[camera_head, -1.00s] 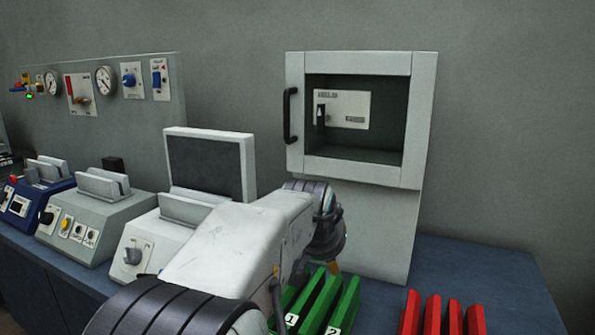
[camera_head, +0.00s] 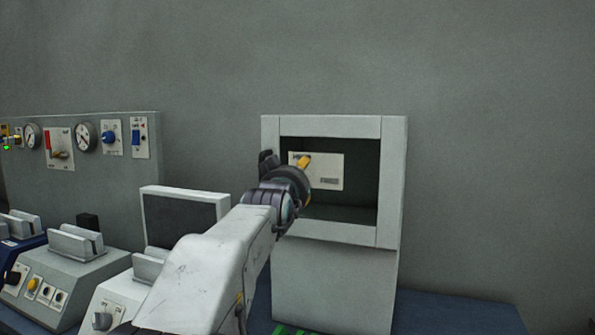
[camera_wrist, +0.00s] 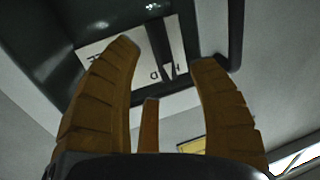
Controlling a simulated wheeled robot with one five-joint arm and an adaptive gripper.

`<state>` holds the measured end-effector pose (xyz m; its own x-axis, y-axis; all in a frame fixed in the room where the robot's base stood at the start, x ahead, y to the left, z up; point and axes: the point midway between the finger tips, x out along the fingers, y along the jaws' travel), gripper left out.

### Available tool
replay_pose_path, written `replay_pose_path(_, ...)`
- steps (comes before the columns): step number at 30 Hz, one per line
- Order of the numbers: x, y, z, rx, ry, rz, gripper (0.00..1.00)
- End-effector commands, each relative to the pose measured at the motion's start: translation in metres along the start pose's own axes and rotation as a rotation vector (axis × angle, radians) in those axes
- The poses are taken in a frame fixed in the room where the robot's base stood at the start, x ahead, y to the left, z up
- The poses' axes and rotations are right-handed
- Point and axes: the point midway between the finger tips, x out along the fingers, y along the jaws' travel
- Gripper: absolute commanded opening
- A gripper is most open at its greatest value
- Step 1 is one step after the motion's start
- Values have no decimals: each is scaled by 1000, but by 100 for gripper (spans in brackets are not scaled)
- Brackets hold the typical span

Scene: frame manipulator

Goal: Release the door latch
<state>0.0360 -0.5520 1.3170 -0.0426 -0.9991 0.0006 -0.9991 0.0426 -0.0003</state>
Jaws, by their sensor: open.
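The white cabinet door (camera_head: 392,185) has a square dark recess with a pale label plate (camera_head: 328,180) in it. The plate also shows in the wrist view (camera_wrist: 92,60). My gripper (camera_head: 303,162) is in front of the left part of the recess and hides the latch there. In the wrist view my gripper (camera_wrist: 165,60) has its brown fingers spread. The dark latch lever (camera_wrist: 157,40) stands on the plate, seen in the gap beyond the fingertips; contact cannot be told. The black door handle (camera_wrist: 236,35) is right of the fingers in the wrist view.
A box with a dark screen (camera_head: 187,220) stands left of the cabinet. Grey consoles (camera_head: 70,262) and a gauge panel (camera_head: 90,175) are further left. The blue bench top (camera_head: 450,312) right of the cabinet is clear where visible.

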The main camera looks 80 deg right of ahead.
Motion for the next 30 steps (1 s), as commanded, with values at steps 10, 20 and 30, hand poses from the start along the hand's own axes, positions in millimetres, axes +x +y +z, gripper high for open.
replay_pose_path(10,31,0,0,0,-1,0,54)
replay_pose_path(20,35,0,0,0,0,0,54)
replay_pose_path(30,34,0,0,0,-1,0,34)
